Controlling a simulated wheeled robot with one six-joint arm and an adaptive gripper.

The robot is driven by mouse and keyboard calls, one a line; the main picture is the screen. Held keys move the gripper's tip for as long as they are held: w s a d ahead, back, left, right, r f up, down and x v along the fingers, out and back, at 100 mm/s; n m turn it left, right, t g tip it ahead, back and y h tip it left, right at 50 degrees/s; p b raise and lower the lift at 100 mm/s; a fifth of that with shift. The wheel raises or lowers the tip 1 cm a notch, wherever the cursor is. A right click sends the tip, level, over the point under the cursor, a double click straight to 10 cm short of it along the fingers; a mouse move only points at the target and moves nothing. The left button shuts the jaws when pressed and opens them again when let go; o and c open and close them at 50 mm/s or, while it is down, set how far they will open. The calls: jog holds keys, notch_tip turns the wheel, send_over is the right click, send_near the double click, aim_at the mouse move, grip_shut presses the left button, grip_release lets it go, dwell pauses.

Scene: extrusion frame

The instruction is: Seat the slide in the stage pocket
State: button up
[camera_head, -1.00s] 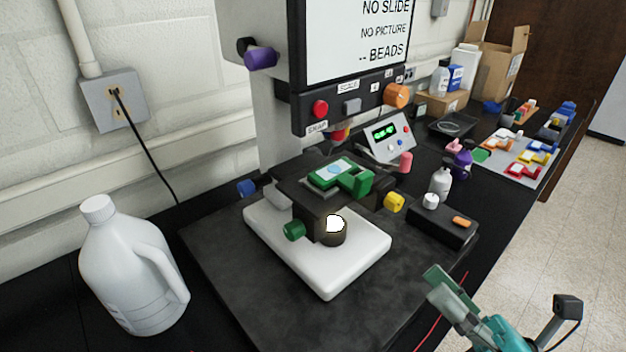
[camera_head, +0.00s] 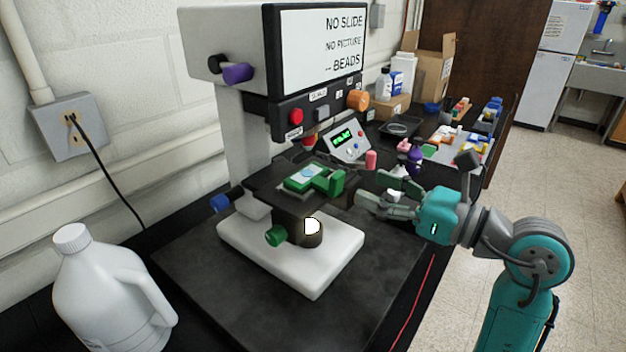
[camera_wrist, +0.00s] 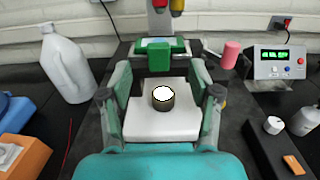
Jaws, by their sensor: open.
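The slide (camera_head: 300,178), a green carrier with a pale, blue-spotted window, lies on the dark stage (camera_head: 262,184) of the microscope. Its green grip block (camera_head: 331,183) stands at the right end. In the wrist view the grip block (camera_wrist: 160,57) faces me, with the pale window (camera_wrist: 157,42) behind it. I cannot tell whether the slide sits down in the pocket. My gripper (camera_head: 376,191) is open and empty, to the right of the stage and apart from the slide. In the wrist view its fingers (camera_wrist: 160,82) spread either side of the grip block, which is farther off.
The microscope's white base (camera_head: 330,262) and lit lamp (camera_head: 312,227) are below the stage. Its screen (camera_head: 322,45) reads "NO SLIDE". A green-display box (camera_head: 345,140) and pink cylinder (camera_head: 371,160) stand behind. A white jug (camera_head: 100,290) is at left. The dark mat's front is clear.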

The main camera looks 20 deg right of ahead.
aim_at(342, 176)
jog(key=shift+x, duration=3.85)
jog(key=shift+s+r, duration=0.1)
grip_shut()
